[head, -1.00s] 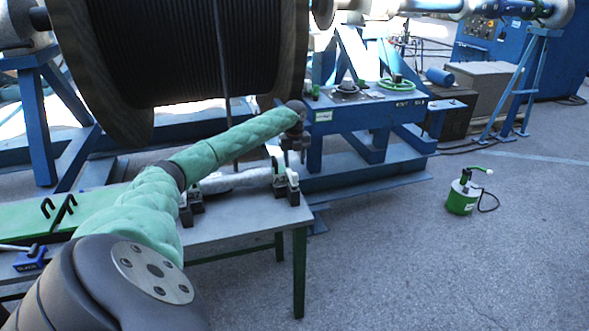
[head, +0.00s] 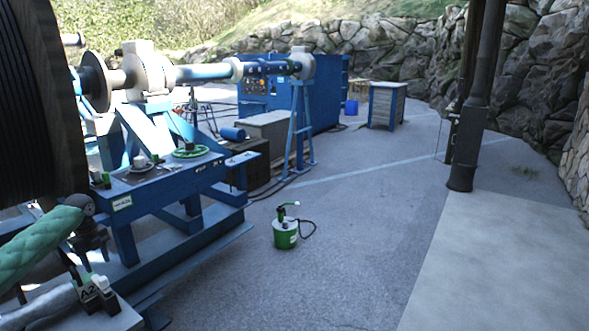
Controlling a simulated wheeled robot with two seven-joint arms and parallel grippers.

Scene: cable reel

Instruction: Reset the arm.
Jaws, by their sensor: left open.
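My left arm, in a green quilted sleeve, comes in at the lower left of the head view. Its dark left gripper (head: 92,245) hangs from the wrist, above the near end of the bench (head: 118,318) and close to the black clamp blocks there. It is small and dark, with its jaws open, and I see nothing held in it. A silvery wrapped length (head: 50,304) lies on the bench below the arm. The cable reel (head: 45,110), wound with black cable, fills the left edge and is mostly cut off. My right gripper is out of view.
A blue machine frame (head: 165,190) with a control panel stands right of the reel. A green pump can (head: 286,234) with a hose stands on the floor. A dark post (head: 468,150) rises at the right. The paved floor between the can and post is clear.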

